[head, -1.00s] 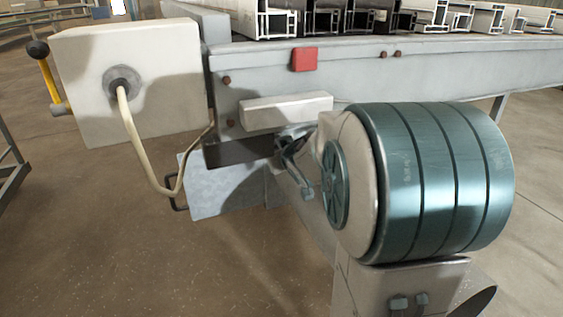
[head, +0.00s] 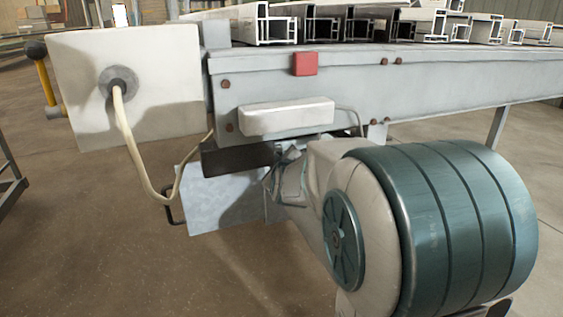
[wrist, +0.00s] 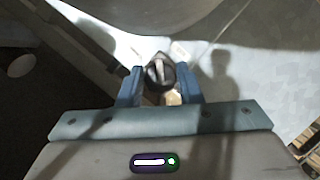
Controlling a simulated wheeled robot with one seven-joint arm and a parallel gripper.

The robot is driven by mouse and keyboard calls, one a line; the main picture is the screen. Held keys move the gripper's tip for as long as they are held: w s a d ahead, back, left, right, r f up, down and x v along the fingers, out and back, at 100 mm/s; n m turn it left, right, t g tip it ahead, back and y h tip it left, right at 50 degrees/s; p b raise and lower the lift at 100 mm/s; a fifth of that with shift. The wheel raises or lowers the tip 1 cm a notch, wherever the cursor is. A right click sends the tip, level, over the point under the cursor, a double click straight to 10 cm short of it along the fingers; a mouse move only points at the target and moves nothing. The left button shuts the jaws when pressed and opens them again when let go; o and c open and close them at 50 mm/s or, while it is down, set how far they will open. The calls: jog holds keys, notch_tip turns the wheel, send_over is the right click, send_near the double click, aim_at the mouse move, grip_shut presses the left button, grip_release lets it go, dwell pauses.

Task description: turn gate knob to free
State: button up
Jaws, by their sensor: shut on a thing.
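The gate knob (wrist: 157,73) is dark and round, with a pale pointer bar that stands nearly upright in the wrist view. My gripper (wrist: 159,88) has one blue finger on each side of the knob and is shut on it. In the head view my gripper (head: 272,182) is below the end of the bench, in front of a pale grey box (head: 222,200). My arm hides part of it there, and the knob cannot be made out in that view.
The bench beam (head: 440,85) carries several pale profiles (head: 275,28). A red block (head: 304,64) and a white housing (head: 287,117) are on its side. A cream box (head: 160,95) with a looping cable (head: 143,170) is at left. Open floor lies below.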

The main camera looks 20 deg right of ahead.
jog(key=shift+a+f+n+t+h+p, duration=0.1)
jog(key=shift+n+t+h+p, duration=0.4)
jog(key=shift+n, duration=1.35)
jog(key=shift+a+n+t+h+p, duration=0.15)
jog(key=shift+n+t+h, duration=0.55)
jog(key=shift+n, duration=1.15)
jog(key=shift+d, duration=0.1)
jog(key=o, duration=1)
